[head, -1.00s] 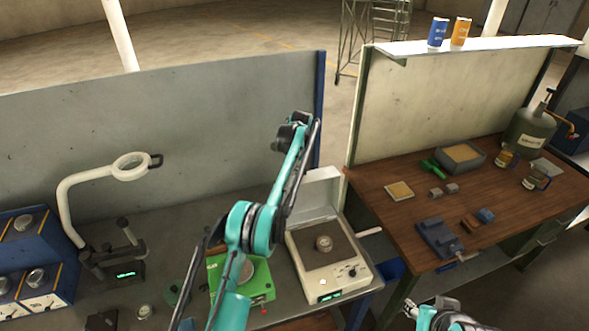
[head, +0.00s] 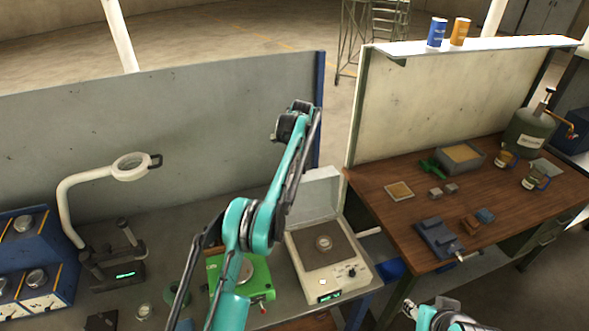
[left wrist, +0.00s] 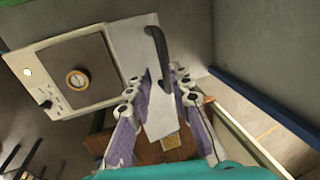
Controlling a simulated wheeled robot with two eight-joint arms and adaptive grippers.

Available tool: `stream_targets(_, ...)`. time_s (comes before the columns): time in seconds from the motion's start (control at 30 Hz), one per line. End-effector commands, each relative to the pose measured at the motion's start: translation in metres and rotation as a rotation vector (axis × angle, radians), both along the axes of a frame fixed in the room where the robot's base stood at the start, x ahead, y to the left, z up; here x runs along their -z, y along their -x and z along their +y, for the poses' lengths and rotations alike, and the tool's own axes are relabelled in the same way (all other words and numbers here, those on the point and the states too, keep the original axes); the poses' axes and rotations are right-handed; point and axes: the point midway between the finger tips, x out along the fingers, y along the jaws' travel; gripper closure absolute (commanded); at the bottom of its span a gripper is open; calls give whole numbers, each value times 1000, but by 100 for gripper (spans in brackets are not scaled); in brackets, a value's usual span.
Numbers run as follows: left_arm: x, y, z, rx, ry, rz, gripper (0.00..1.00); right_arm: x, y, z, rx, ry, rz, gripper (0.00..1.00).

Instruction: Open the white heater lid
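The white heater (head: 330,270) stands at the right of the grey bench with its white lid (head: 315,197) raised at the back. A small round piece (head: 323,243) sits on its dark plate. In the left wrist view the lid (left wrist: 137,45) shows a black curved handle (left wrist: 156,45). My left gripper (left wrist: 162,75) is open, with the handle's lower end between its fingertips; I see no clear grip on it. In the head view my left arm hides part of the bench beside the lid. My right gripper (head: 430,308) is at the bottom edge, partly cut off, away from the heater.
A green scale (head: 258,275) stands left of the heater, partly behind my left arm. A white ring lamp (head: 130,166) and blue units (head: 30,255) are further left. The wooden table (head: 400,215) at the right holds a vise (head: 438,238) and several small things. A grey panel (head: 180,130) backs the bench.

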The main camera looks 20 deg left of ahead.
Motion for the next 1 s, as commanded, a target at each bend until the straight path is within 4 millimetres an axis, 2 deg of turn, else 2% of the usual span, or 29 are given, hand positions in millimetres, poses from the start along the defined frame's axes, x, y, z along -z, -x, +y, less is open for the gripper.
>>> stream_targets(0.03,-12,3,-2,1,0,0,80,0,0,0,0,0,0,60)
stream_targets(0.2,-47,9,-7,1,-1,-1,80,0,0,0,0,0,0,60)
stream_targets(0.4,-72,14,-10,1,-1,-1,80,0,0,0,0,0,0,60)
stream_targets(0.83,-77,16,-11,-2,0,-2,80,1,0,0,0,0,0,60)
stream_targets(1.0,-82,27,-13,-48,17,-32,80,20,0,0,0,0,0,60)
